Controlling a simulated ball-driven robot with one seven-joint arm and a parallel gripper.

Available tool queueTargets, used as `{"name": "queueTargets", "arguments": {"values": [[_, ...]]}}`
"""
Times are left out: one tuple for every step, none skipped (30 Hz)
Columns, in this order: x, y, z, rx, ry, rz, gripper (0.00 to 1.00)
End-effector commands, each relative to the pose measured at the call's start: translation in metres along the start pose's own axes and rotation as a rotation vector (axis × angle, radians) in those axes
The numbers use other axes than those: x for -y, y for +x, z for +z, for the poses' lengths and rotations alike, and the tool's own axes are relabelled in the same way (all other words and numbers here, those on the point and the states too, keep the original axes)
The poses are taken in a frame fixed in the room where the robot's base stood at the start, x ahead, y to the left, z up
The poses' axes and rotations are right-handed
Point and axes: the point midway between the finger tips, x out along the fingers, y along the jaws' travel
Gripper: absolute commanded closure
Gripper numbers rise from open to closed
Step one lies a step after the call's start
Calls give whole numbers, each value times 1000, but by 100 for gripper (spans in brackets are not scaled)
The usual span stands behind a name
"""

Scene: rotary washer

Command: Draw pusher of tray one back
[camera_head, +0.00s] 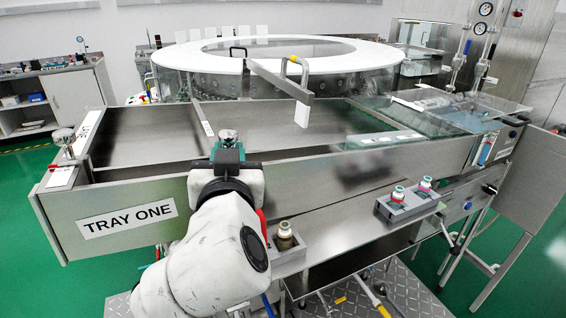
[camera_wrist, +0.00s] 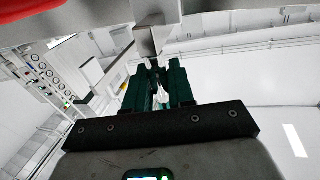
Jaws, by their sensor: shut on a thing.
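Tray one is the long steel trough (camera_head: 150,140) with the "TRAY ONE" label (camera_head: 127,218) on its left front end. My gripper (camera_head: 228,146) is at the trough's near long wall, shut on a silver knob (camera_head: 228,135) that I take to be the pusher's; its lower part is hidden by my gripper. In the wrist view my green fingers (camera_wrist: 156,75) are close together, with a grey metal piece (camera_wrist: 150,35) at their tips.
A similar silver knob (camera_head: 63,138) stands at the trough's left end. A metal bar with a handle (camera_head: 282,80) crosses the far side, before the round white-rimmed washer (camera_head: 345,60). Holders with small bottles (camera_head: 410,202) line the near side. Green floor is open at left.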

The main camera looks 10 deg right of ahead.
Motion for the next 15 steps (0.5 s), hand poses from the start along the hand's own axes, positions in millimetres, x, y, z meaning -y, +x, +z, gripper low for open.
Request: {"name": "queueTargets", "arguments": {"values": [[23,-6,4,-3,0,-12,100],[34,-9,4,-2,0,-12,100],[47,-13,4,-3,1,-12,100],[57,-16,4,-2,-1,-12,100],[67,-18,4,-2,0,-12,100],[79,-22,4,-2,0,-10,100],[88,-24,3,-2,-1,-11,100],[97,-27,3,-2,-1,-10,100],[108,-30,2,-2,0,-10,100],[116,-32,2,-1,-1,-9,100],[124,-34,2,-2,-1,-8,100],[133,-36,2,0,-1,-8,100],[140,-38,2,-1,-1,-8,100],[146,-40,1,-2,-2,-8,100],[153,-42,1,-1,-1,-7,100]]}}
